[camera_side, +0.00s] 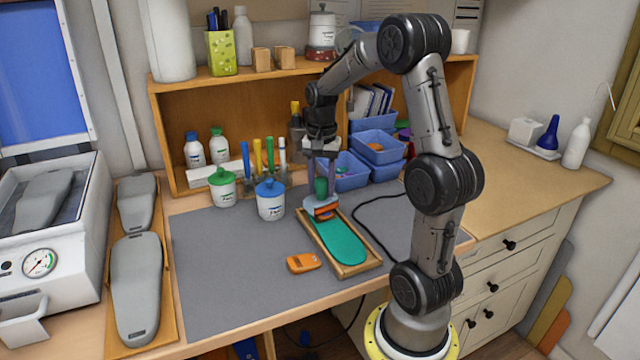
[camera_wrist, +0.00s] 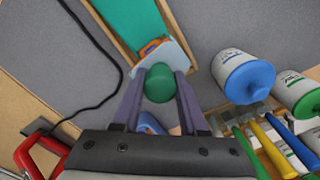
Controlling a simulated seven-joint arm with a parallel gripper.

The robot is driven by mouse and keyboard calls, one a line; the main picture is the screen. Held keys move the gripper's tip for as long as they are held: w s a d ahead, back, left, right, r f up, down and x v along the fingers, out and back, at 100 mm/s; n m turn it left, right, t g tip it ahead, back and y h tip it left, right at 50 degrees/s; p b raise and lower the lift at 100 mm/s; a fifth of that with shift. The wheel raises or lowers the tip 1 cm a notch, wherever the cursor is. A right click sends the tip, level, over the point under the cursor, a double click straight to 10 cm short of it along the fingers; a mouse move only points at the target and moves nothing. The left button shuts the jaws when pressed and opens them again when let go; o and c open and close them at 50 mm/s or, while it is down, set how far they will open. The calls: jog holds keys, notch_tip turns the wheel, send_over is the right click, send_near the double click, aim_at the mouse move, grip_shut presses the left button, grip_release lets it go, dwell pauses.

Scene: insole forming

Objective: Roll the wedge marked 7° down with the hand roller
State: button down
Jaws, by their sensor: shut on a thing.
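My gripper (camera_side: 321,182) points down over the far end of the wooden tray and is shut on the green handle of the hand roller (camera_side: 321,188). In the wrist view the green handle (camera_wrist: 158,84) sits between my two fingers (camera_wrist: 158,92). A pale blue-white part of the roller shows below it. A teal insole (camera_side: 340,241) lies in the wooden tray (camera_side: 360,268); it also shows in the wrist view (camera_wrist: 132,20). An orange piece (camera_wrist: 150,47), perhaps the wedge, shows partly under the roller at the insole's far end. No 7° mark is legible. I cannot tell whether the roller touches it.
An orange device (camera_side: 303,263) lies on the grey mat (camera_side: 215,290) left of the tray. A blue-lidded jar (camera_side: 270,203) and a green-lidded jar (camera_side: 223,190) stand further back. Blue bins (camera_side: 378,150) stand behind, and a black cable (camera_side: 375,205) runs right of the tray.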

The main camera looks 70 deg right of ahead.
jog(key=shift+s+a+f, duration=0.1)
jog(key=shift+s+a, duration=0.4)
jog(key=shift+s, duration=0.2)
jog(key=shift+s+a, duration=0.15)
jog(key=shift+s, duration=0.1)
jog(key=shift+w+f, duration=0.1)
jog(key=shift+w, duration=0.1)
jog(key=shift+w+d, duration=0.35)
dwell(0.4)
jog(key=shift+w+d, duration=0.2)
jog(key=shift+w, duration=0.05)
jog(key=shift+w+d, duration=0.1)
jog(key=shift+w, duration=0.05)
jog(key=shift+w+d, duration=0.25)
jog(key=shift+w, duration=0.05)
